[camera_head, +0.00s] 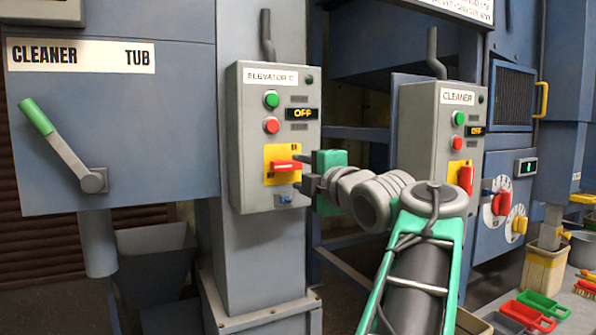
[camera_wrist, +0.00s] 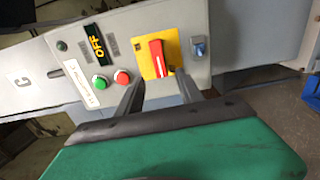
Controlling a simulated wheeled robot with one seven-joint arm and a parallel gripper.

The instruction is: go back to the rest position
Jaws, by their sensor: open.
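My gripper (camera_head: 305,174) is open in front of the Elevator C control box (camera_head: 240,150). The switch handle lies level in the head view. The box's display (camera_head: 302,114) reads OFF. I cannot tell whether a fingertip touches the box.
A Cleaner control box (camera_head: 428,130) with a red switch, also showing OFF, stands to the right. A green-handled lever (camera_head: 62,145) is on the Cleaner Tub at left. Red and green scoops (camera_head: 527,312) and a bucket (camera_head: 543,270) are at lower right.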

